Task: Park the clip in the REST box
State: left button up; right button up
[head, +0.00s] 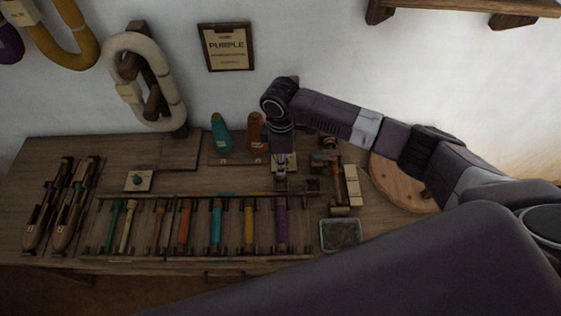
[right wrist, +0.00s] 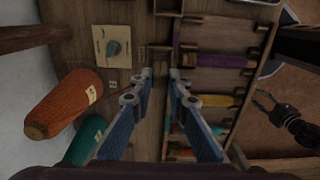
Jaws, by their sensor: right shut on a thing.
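My right gripper (head: 281,184) is low over the workbench, behind the purple bobbin, and also shows in the right wrist view (right wrist: 161,74). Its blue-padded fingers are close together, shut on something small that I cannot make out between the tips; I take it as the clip. A small dark open box (head: 312,185) lies just right of the gripper in the head view. My left gripper (right wrist: 266,101) appears open at the right wrist view's right edge, away from the bench.
A rack holds several bobbins, including a purple one (head: 281,227). Orange (head: 256,130) and teal (head: 221,135) cones stand behind. A card with a teal knob (right wrist: 112,46) lies beside the gripper. A shallow tray (head: 340,235) and round wooden board (head: 385,178) are to the right.

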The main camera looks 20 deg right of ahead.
notch_tip(320, 180, down, 3)
jog(key=b, duration=0.3)
jog(key=shift+f, duration=1.65)
pick_arm(q)
jog(key=f, duration=0.2)
jog(key=a+f, duration=0.1)
jog(key=f, duration=0.1)
jog(key=shift+a, duration=0.2)
jog(key=shift+d, duration=0.1)
pick_arm(e)
jog(key=o, duration=0.9)
jog(key=shift+o, duration=0.4)
jog(key=shift+o, duration=1.3)
